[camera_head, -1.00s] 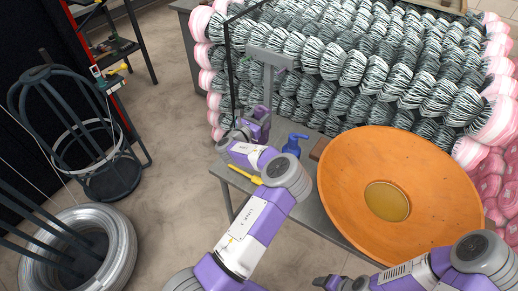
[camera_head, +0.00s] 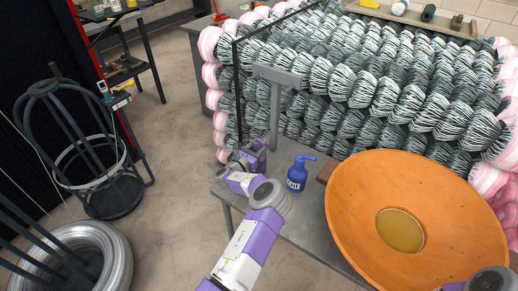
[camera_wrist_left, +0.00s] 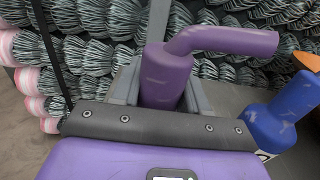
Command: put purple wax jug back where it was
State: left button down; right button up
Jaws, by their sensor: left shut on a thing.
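The purple wax jug (camera_wrist_left: 166,76) shows close up in the left wrist view, with a purple arm-like part reaching right from its top. My left gripper (camera_wrist_left: 160,100) is shut on it, with grey fingers on both sides. In the head view my left gripper (camera_head: 250,160) is at the left end of the grey table, near a grey post. The jug is small there and hard to separate from my purple arm. Its base is hidden, so I cannot tell whether it touches the table. My right arm shows only at the bottom right corner; its gripper is out of frame.
A blue pump bottle (camera_head: 298,175) stands on the grey table (camera_head: 300,222), just right of my left gripper. A large orange bowl (camera_head: 360,215) fills the table's right side. Wire coils (camera_head: 105,245) stand on the floor at left.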

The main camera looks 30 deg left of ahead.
pick_arm(q)
jog(key=c, duration=0.6)
grip_release()
jog(key=shift+f, duration=0.1)
jog(key=shift+s, duration=0.35)
jog(key=s, duration=0.3)
jog(key=s+p, duration=0.1)
jog(key=s, duration=0.3)
jog(key=s+a+p, duration=0.1)
jog(key=s, duration=0.3)
jog(key=shift+s, duration=0.15)
